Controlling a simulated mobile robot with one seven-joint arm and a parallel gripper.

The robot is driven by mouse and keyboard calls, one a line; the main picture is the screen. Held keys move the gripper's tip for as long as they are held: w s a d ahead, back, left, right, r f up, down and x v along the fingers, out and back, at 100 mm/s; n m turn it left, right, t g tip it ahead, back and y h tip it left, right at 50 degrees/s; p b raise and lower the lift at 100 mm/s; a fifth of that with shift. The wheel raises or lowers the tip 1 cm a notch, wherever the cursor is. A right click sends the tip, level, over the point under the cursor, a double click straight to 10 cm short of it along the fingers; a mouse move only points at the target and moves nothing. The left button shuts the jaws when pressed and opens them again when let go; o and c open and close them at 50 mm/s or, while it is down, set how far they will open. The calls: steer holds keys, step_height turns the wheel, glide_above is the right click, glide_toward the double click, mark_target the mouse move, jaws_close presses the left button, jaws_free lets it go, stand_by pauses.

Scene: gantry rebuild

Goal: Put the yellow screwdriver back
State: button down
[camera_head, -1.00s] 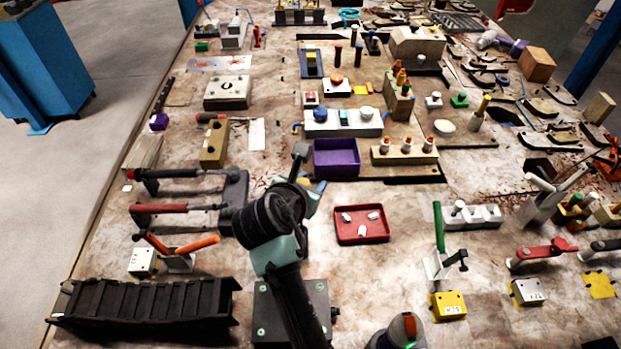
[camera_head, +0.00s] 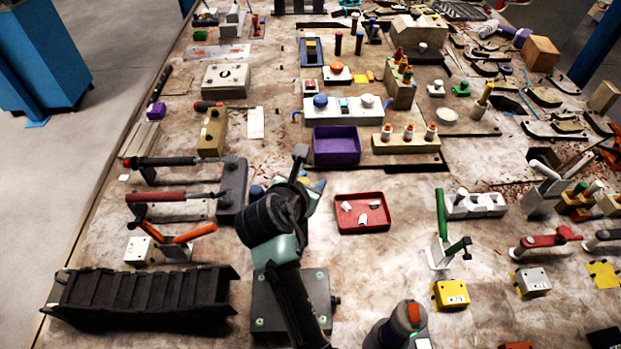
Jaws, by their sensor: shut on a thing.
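My gripper (camera_head: 312,187) is low over the middle of the bench, mostly hidden behind my own dark wrist. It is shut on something. A small yellow patch at the jaws fits the yellow screwdriver (camera_head: 303,180), but its shape and tilt are hidden. The gripper is left of the red tray (camera_head: 338,222) and below the purple bin (camera_head: 337,160) in the picture. I cannot tell its height above the bench.
A dark ribbed ramp (camera_head: 140,292) lies at the front left. A grey holder with orange-handled pliers (camera_head: 180,243) and red-handled tools on stands are left of my arm. A green-handled tool (camera_head: 441,215) stands right of the tray. Bare bench shows around the tray.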

steer(key=shift+w+a+r+h+p, duration=0.1)
steer(key=shift+w+a+h+p, duration=0.05)
steer(key=shift+a+h+p, duration=0.25)
steer(key=shift+d+p, duration=0.35)
steer(key=shift+p, duration=0.9)
stand_by(2.0)
steer(key=shift+f+b, duration=0.5)
steer(key=shift+f, duration=0.55)
stand_by(0.9)
steer(key=shift+c, duration=2)
jaws_free()
steer(key=shift+s, duration=0.25)
steer(key=v, duration=1.2)
steer(key=shift+s+r+b, duration=0.25)
steer(key=shift+r+b, duration=0.1)
steer(key=shift+b, duration=0.05)
steer(key=shift+a, duration=0.1)
